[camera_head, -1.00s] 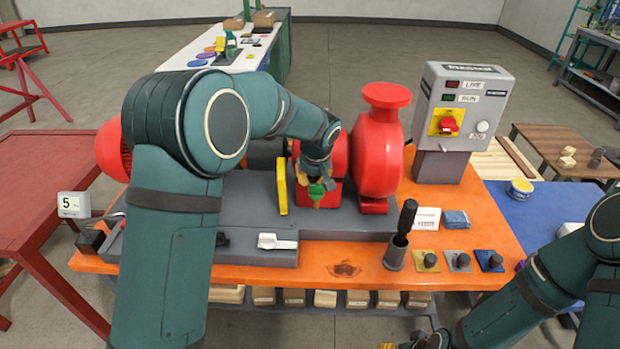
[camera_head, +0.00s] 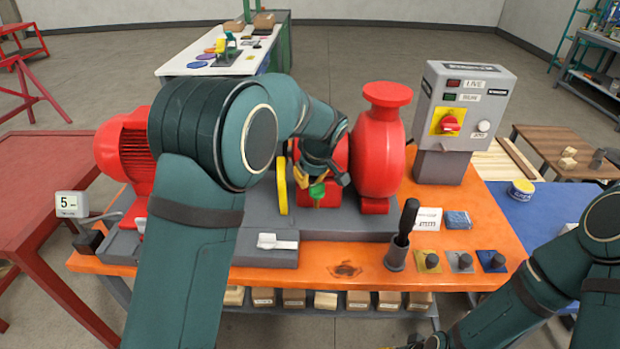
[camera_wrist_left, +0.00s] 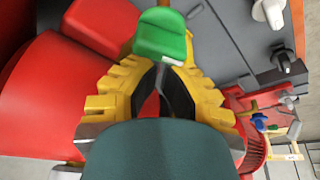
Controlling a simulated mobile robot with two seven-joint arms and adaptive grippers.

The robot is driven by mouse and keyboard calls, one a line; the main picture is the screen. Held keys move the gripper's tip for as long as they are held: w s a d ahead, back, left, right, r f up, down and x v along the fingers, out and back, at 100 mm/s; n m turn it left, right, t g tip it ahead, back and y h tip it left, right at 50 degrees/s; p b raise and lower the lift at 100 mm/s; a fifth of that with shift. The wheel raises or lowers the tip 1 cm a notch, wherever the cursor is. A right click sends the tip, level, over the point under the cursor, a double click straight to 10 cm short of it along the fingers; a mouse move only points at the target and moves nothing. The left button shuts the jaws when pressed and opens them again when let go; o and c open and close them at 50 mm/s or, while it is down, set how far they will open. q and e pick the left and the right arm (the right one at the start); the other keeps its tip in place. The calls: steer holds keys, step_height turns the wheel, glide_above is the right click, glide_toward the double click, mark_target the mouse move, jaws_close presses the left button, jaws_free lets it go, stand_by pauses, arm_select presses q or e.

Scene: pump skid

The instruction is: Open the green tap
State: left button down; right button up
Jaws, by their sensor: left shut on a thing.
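The green tap (camera_head: 317,191) is at the front of the red pump body, low between the yellow bar and the red flanged casing. It also shows in the left wrist view as a green handle (camera_wrist_left: 161,37) at the fingertips. My left gripper (camera_head: 314,180) reaches down to it from above, and its yellow fingers (camera_wrist_left: 163,68) are shut on the green handle. The fingers and wrist hide part of the tap's stem. My right arm is at the lower right, and its gripper (camera_head: 425,343) is mostly cut off by the bottom edge.
The yellow upright bar (camera_head: 282,186) stands close left of my left gripper. The red casing (camera_head: 377,155) is close on its right. A grey control box (camera_head: 463,110) stands at the right. A black-handled tool in a holder (camera_head: 395,258) stands at the front of the orange bench (camera_head: 345,271).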

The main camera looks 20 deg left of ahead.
arm_select(q)
steer(key=shift+s+a+n+g+y+p, duration=0.1)
steer(key=shift+s+n+g+y+p, duration=0.15)
steer(key=shift+n, duration=0.75)
steer(key=shift+s+a+n+g+y+p, duration=0.1)
steer(key=shift+s+n+g+y, duration=0.2)
steer(key=shift+n, duration=1.2)
steer(key=shift+s+n+g+p, duration=0.15)
steer(key=shift+n+g+p, duration=0.2)
steer(key=shift+n, duration=0.25)
steer(key=shift+s+n+g+p, duration=0.25)
steer(key=shift+n+g+p, duration=0.1)
steer(key=shift+n, duration=0.55)
steer(key=shift+s+n+g+p, duration=0.25)
steer(key=shift+n+p, duration=0.1)
steer(key=shift+n, duration=0.55)
steer(key=shift+s+d, duration=0.1)
steer(key=shift+r+p, duration=0.2)
steer(key=shift+p, duration=0.1)
